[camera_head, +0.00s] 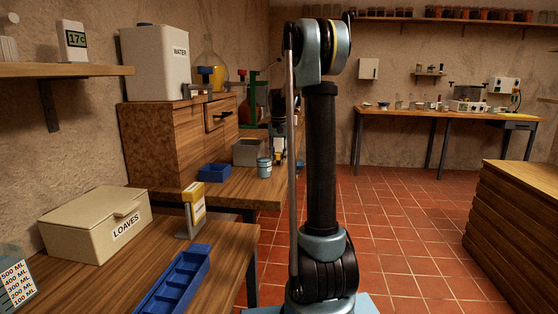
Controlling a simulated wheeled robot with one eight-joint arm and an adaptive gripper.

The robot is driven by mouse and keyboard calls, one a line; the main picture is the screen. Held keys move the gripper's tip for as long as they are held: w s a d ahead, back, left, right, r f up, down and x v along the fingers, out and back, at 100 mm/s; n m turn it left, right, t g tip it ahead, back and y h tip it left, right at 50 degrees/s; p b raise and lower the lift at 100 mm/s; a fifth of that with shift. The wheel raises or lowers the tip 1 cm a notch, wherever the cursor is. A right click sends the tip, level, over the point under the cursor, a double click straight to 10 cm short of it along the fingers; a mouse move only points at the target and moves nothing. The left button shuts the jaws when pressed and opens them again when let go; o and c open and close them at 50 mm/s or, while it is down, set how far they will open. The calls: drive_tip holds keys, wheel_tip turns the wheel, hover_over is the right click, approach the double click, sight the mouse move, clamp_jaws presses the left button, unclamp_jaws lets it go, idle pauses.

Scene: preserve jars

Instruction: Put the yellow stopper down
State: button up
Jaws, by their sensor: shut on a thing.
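My gripper (279,155) is small and dark in the head view, pointing down just left of my upright arm link, over the right end of the far bench. It is shut on a small yellow thing, which appears to be the yellow stopper (278,158). Its shape is hard to make out at this size. A small grey-blue jar (264,168) stands on the bench just in front of and left of the gripper. Whether the stopper touches anything below cannot be told. My arm hides part of the area to the right.
A blue bin (215,172) and a grey box (249,152) stand left of the gripper. A LOAVES box (95,225) and blue tray (175,283) are on the near bench.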

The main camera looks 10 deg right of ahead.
sight(279, 153)
drive_tip(key=shift+f, duration=0.35)
drive_tip(key=o, duration=1.2)
drive_tip(key=shift+c, duration=0.2)
wheel_tip(279, 153, up, 12)
drive_tip(key=shift+s, duration=0.1)
